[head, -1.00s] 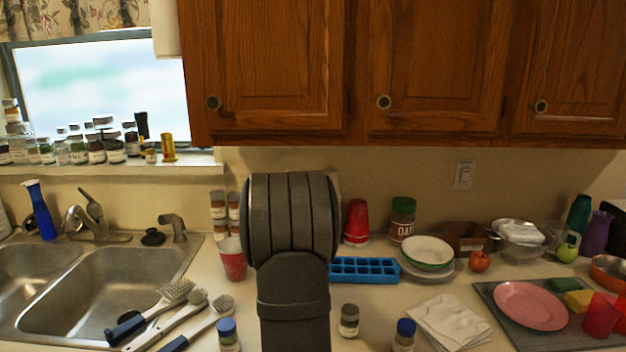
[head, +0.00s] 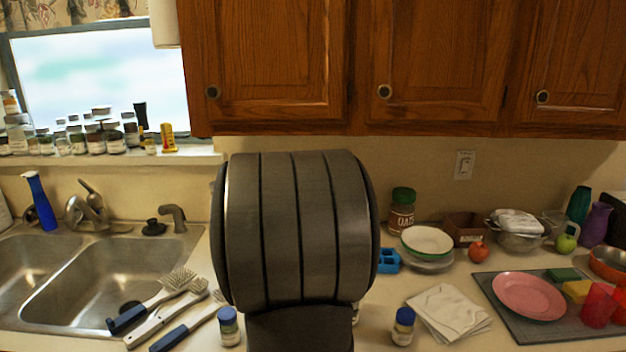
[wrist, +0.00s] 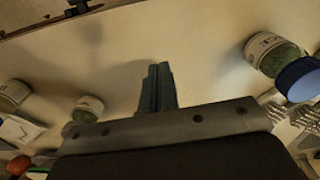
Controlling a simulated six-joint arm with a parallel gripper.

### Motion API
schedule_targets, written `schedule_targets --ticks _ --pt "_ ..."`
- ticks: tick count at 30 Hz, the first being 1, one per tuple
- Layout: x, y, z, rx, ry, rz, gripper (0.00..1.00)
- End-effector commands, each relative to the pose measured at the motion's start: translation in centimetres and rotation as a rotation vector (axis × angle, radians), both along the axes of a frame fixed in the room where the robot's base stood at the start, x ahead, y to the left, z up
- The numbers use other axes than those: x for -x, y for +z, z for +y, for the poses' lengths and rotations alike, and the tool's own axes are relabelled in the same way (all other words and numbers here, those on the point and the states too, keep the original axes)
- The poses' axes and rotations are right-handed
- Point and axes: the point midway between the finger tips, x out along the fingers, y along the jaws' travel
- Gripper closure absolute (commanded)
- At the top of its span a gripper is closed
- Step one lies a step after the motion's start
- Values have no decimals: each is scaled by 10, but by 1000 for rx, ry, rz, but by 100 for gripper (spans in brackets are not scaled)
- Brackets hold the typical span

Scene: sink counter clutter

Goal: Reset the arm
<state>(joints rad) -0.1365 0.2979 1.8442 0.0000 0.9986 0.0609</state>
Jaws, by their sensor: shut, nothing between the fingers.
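My gripper (wrist: 158,88) shows in the wrist view with its two fingers pressed together and nothing between them, over bare pale counter. In the head view my own arm fills the middle of the picture and hides the gripper and part of the counter. Two small jars are on the left there, one nearer the fingers (wrist: 88,108) and one at the edge (wrist: 14,92).
The sink (head: 92,285) and several brushes (head: 165,310) are on the left. Two blue-lidded jars (head: 229,326) (head: 403,326) flank my arm. Napkins (head: 448,312), stacked bowls (head: 427,243) and a grey mat with a pink plate (head: 528,296) are on the right. Wooden cabinets (head: 430,70) hang above.

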Motion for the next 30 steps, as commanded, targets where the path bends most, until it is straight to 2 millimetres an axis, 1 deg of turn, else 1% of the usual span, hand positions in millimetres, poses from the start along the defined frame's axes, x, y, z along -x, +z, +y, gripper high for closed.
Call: schedule_targets --ticks 1,10,21,25,30 --pt "-1 11 0 0 0 -4 100" --pt "-1 72 0 0 0 -4 100" --pt "1 84 -59 -26 -265 -139 100" --pt "2 88 -75 -33 -340 -181 100" --pt "4 91 -87 -39 -400 -216 100"
